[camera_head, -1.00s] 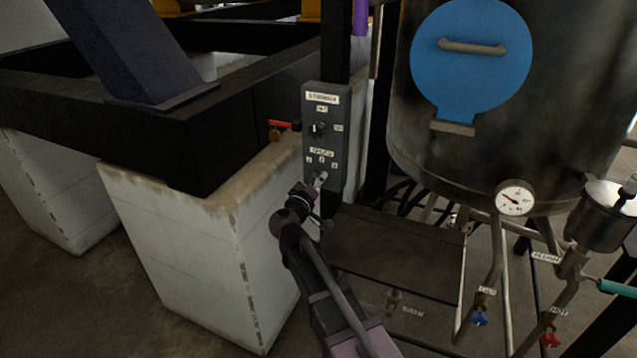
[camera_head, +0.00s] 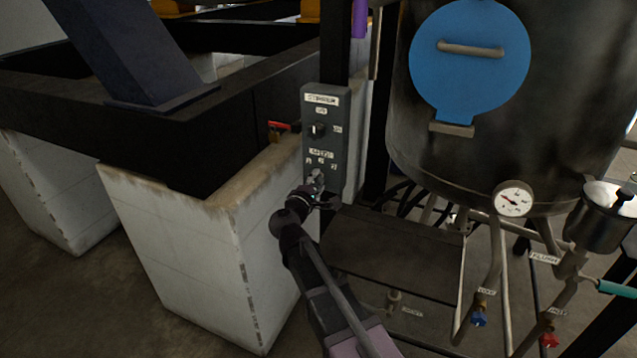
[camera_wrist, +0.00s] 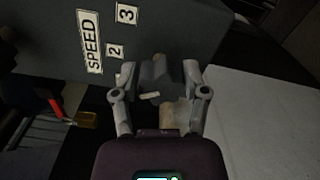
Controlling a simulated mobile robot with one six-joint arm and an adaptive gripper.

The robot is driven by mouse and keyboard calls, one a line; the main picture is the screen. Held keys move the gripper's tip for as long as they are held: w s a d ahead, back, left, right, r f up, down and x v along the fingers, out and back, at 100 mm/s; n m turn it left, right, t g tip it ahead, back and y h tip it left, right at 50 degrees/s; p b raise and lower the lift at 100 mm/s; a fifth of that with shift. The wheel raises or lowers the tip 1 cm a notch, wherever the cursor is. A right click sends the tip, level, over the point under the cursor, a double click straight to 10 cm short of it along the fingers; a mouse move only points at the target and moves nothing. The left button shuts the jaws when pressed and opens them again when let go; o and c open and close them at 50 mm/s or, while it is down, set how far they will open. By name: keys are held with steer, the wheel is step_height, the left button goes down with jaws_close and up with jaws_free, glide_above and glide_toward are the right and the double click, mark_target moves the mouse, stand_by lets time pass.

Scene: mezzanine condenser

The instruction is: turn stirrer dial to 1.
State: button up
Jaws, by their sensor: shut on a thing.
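The grey stirrer control box (camera_head: 340,130) is fixed to a dark post, with a STIRRER label at its top. Its lower part has a SPEED label (camera_head: 321,153) above a row of small number labels. The dark speed dial (camera_wrist: 155,72) sits between the fingers of my gripper (camera_wrist: 158,80) in the wrist view, and they are shut on it. A pale mark (camera_wrist: 150,95) shows at the dial. The labels 2 (camera_wrist: 115,51) and 3 (camera_wrist: 127,14) show in the wrist view; the label 1 cannot be seen there. In the head view my gripper (camera_head: 316,182) largely hides the dial.
A black upper switch (camera_head: 317,130) is on the same box. A red-handled valve (camera_head: 277,127) is to its left, above a white concrete block (camera_head: 190,235). A large tank (camera_head: 440,150) with a gauge (camera_head: 513,199) stands to the right. A dark platform (camera_head: 395,255) lies below.

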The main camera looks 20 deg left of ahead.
steer(key=shift+a+r+n, duration=0.1)
steer(key=shift+r+n, duration=0.05)
steer(key=shift+n, duration=1.85)
steer(key=o, duration=1.1)
steer(key=shift+w, duration=0.1)
steer(key=shift+o, duration=0.2)
steer(key=s, duration=1.2)
steer(key=shift+a, duration=0.45)
steer(key=shift+s, duration=0.1)
